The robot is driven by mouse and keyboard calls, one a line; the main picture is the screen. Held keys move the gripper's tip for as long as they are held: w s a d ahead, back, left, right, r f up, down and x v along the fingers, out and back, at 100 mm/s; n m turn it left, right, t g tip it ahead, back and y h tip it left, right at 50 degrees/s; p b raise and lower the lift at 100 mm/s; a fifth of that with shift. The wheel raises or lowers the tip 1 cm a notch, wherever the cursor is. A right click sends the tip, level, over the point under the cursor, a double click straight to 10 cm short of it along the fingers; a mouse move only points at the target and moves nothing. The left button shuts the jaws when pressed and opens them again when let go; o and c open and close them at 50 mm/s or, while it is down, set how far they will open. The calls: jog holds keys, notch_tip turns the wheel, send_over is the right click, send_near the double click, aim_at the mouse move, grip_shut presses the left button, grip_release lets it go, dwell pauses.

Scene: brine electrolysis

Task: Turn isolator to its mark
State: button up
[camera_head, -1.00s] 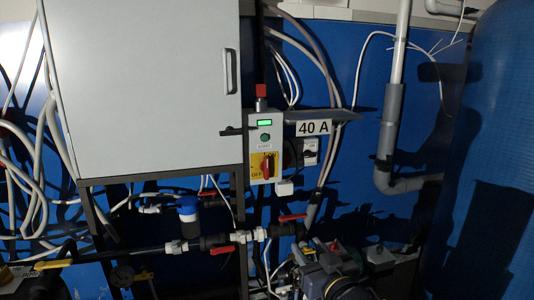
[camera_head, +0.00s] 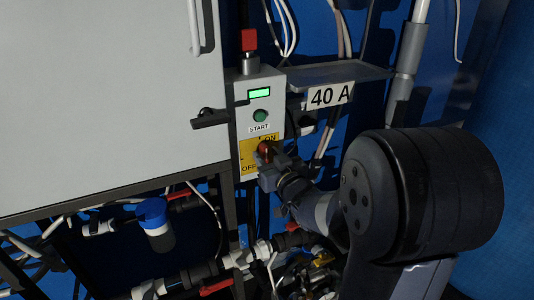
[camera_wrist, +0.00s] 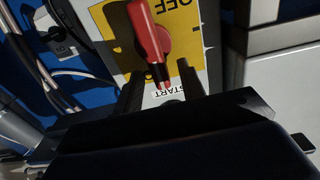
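The isolator is a red rotary handle (camera_head: 265,149) on a yellow plate (camera_head: 248,160) marked ON at upper right and OFF at lower left. My gripper (camera_head: 267,163) is in front of it and hides part of it in the head view. In the wrist view the plate appears upside down, with the red handle (camera_wrist: 150,35) running from the top toward the START label (camera_wrist: 168,91). My gripper (camera_wrist: 160,75) is open there, one finger on each side of the handle's lower end, with visible gaps.
A "40 A" sign (camera_head: 330,95) hangs from a shelf at right. A grey cabinet (camera_head: 110,90) stands at left; pipes with red valve levers run below.

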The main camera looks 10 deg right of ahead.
jog(key=shift+w+a, duration=0.1)
jog(key=shift+w, duration=0.3)
grip_shut()
